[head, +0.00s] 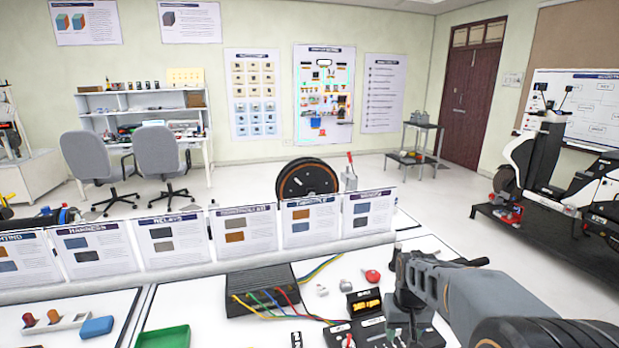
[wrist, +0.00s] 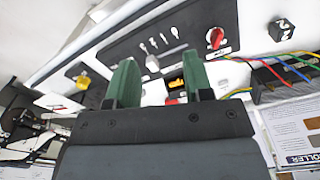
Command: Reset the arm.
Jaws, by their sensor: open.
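My arm (head: 448,284) reaches in from the lower right in the head view, over the white bench. Its wrist points down near a small black device with an orange display (head: 364,303). My gripper shows in the wrist view (wrist: 160,76) with two green fingers spread apart and nothing held between them. Beyond the fingers is a dark panel with a red knob (wrist: 215,37) and several pale toggles. A yellow knob (wrist: 82,82) is left of the fingers.
A black controller box (head: 262,289) with coloured wires lies left of my arm. A red button (head: 372,276), a green tray (head: 163,338) and a blue block (head: 96,327) are on the bench. A row of upright cards (head: 248,231) and a wheel (head: 308,180) stand behind.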

